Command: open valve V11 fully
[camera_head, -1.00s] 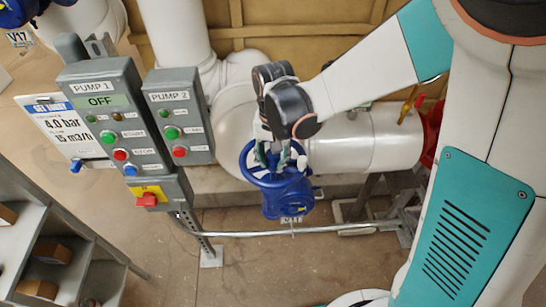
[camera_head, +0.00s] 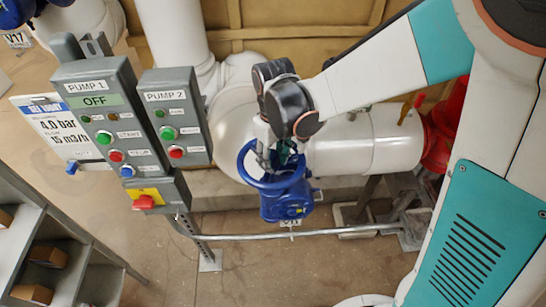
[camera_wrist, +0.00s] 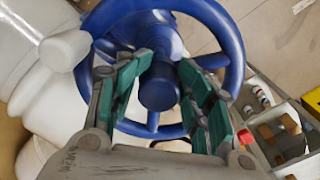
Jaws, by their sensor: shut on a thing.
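The blue valve handwheel (camera_head: 243,163) sits on a blue valve body (camera_head: 287,203) in front of a large white pipe. A small white tag below the body is too small and covered to read. My gripper (camera_head: 277,158) reaches down onto the wheel from above. In the wrist view, the wheel's rim (camera_wrist: 236,60) and central hub (camera_wrist: 160,88) lie between and around my gripper's green-padded fingers (camera_wrist: 165,95). The fingers reach inside the rim, on either side of the hub, and are shut on the wheel. A pale knob (camera_wrist: 65,50) shows at the rim's left. My wrist hides part of the wheel.
The grey Pump 1 panel (camera_head: 113,135), showing OFF, and the Pump 2 panel (camera_head: 175,125) stand left of the valve. A metal rail (camera_head: 270,237) runs in front of it. Shelves with boxes (camera_head: 45,255) are at lower left. A red flange (camera_head: 440,135) is at right.

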